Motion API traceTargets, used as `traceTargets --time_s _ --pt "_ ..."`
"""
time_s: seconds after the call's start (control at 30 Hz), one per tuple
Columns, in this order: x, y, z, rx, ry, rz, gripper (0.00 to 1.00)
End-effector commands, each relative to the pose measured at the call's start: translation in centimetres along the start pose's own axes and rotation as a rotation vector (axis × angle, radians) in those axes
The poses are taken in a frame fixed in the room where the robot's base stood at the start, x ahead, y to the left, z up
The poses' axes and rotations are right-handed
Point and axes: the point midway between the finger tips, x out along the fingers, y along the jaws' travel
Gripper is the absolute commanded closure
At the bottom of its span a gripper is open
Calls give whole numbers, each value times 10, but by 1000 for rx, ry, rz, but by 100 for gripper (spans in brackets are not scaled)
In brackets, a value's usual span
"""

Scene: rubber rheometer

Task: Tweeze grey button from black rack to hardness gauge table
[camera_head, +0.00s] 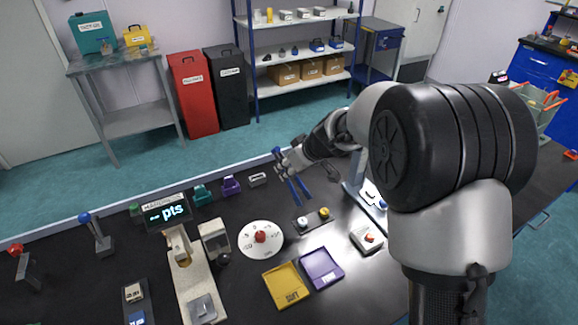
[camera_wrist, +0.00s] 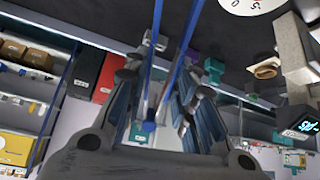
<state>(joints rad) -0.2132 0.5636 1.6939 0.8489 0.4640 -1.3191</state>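My gripper (camera_head: 291,160) is shut on blue tweezers (camera_head: 299,190), whose two legs point down, spread apart and empty, above the bench. The wrist view shows the tweezers (camera_wrist: 187,38) between the gripper's fingers (camera_wrist: 163,92). The black rack (camera_head: 313,219) lies just below the tips in the head view, with the grey button (camera_head: 302,222) at its left and a yellow button (camera_head: 324,213) at its right. The gauge with a lit "pts" display (camera_head: 167,211) stands to the left. A small grey plate (camera_head: 202,308) on its beige base (camera_head: 188,284) appears to be its table.
A white dial with a red knob (camera_head: 261,238) lies between gauge and rack. A yellow tray (camera_head: 286,285) and a purple tray (camera_head: 322,268) lie in front. Teal (camera_head: 202,195) and purple (camera_head: 231,186) blocks stand behind.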

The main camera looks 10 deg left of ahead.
Motion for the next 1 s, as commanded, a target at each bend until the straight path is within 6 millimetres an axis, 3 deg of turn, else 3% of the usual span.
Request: traceTargets --time_s 0.7,1.0 --pt "59 -2 45 1 0 1 78" --pt "71 -2 54 0 0 0 78"
